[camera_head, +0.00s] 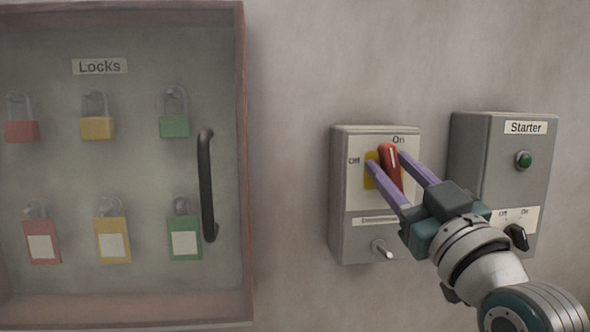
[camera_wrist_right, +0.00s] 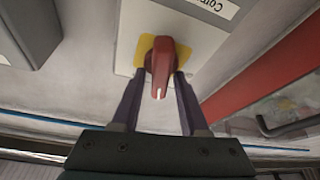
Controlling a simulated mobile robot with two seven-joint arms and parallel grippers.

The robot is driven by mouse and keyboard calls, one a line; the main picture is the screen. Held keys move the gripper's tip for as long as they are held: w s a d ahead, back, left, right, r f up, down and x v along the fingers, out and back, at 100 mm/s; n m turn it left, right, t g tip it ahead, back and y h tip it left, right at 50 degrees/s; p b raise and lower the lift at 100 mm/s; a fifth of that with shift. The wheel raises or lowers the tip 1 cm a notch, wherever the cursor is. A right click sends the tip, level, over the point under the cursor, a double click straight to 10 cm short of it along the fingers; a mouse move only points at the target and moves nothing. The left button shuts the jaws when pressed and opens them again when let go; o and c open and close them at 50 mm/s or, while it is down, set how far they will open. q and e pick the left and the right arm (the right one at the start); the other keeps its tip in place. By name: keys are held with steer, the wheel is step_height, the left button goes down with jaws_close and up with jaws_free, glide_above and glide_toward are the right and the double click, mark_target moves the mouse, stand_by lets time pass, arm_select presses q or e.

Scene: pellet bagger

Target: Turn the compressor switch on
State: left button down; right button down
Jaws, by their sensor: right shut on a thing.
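The compressor switch is a red rotary handle (camera_head: 391,166) on a yellow plate (camera_head: 371,158), on the white face of a grey wall box (camera_head: 352,236). "Off" is printed at its left and "On" above it. The handle stands nearly upright, its top close to the "On" mark. My right gripper (camera_head: 387,165) has its two purple fingers on either side of the handle and is shut on it. In the right wrist view the red handle (camera_wrist_right: 160,68) sits between the fingertips. The label under the handle is too small to read. My left gripper is not in view.
Right of it is a box labelled "Starter" (camera_head: 490,190) with a green button (camera_head: 523,160) and a black knob (camera_head: 517,237). A small metal toggle (camera_head: 382,250) is low on the switch box. At left is a clear-fronted lock cabinet (camera_head: 242,120) with a dark handle (camera_head: 206,185).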

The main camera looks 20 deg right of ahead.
steer(key=shift+d+f+m+h, duration=0.15)
steer(key=shift+m+h, duration=0.3)
steer(key=shift+m, duration=0.55)
steer(key=shift+a+f+m+h, duration=0.15)
steer(key=shift+m+h, duration=0.3)
steer(key=shift+m, duration=0.55)
steer(key=shift+d+m, duration=0.15)
steer(key=shift+m, duration=0.15)
steer(key=c, duration=0.8)
jaws_free()
steer(key=shift+c, duration=0.2)
steer(key=shift+o, duration=0.6)
steer(key=shift+r, duration=0.15)
steer(key=b+v, duration=0.2)
steer(key=v, duration=0.8)
steer(key=shift+b, duration=0.35)
steer(key=shift+r, duration=0.1)
